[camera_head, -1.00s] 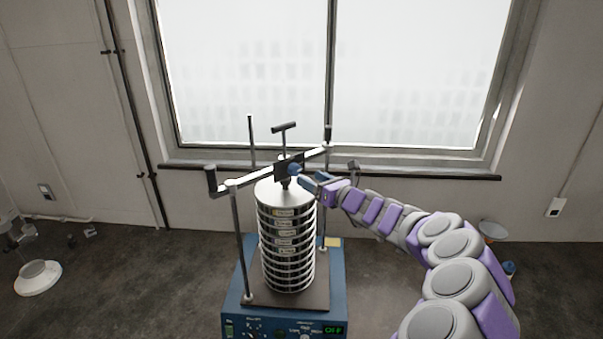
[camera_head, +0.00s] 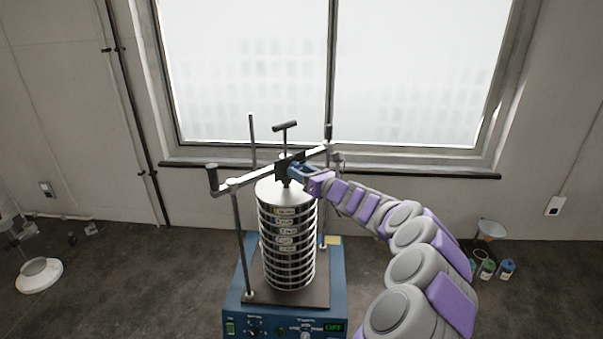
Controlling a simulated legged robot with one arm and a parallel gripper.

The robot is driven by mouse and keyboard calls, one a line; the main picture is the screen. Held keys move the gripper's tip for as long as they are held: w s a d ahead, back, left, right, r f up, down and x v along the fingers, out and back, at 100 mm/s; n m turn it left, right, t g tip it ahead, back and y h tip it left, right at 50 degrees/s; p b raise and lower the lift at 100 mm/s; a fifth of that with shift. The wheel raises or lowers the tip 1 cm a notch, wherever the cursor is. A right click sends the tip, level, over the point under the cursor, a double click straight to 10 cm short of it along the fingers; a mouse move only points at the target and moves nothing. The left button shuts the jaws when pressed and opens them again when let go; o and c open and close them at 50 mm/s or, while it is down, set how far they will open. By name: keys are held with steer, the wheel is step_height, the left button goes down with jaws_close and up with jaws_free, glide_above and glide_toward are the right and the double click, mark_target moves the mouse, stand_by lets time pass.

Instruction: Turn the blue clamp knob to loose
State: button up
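The sieve shaker stands in the middle of the view, with a blue base (camera_head: 236,311) and a stack of round metal sieves (camera_head: 287,245) on it. A clamp bar (camera_head: 246,179) crosses above the stack between upright rods, with a black T-handle (camera_head: 285,126) over its middle. My gripper (camera_head: 294,170) is at the middle of the bar, reaching in from the right, right where the blue clamp knob is. The gripper covers the knob, so I cannot tell whether its fingers are closed on it.
The base's display (camera_head: 334,328) appears to read OFF. Several small bottles (camera_head: 487,269) and a funnel (camera_head: 491,230) stand on the floor at right. A white round-based stand (camera_head: 38,276) is at far left. A window is behind the shaker.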

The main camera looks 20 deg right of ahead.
steer(key=c, duration=0.6)
steer(key=shift+c, duration=0.2)
steer(key=shift+b, duration=0.3)
steer(key=n+b, duration=0.3)
steer(key=shift+f+n+b, duration=0.15)
steer(key=shift+n+b, duration=0.25)
steer(key=n+b, duration=0.5)
steer(key=shift+b, duration=0.3)
steer(key=n+b, duration=0.5)
steer(key=shift+n+h+b, duration=0.3)
steer(key=shift+h+b, duration=0.05)
steer(key=shift+h, duration=0.05)
steer(key=n+b, duration=0.3)
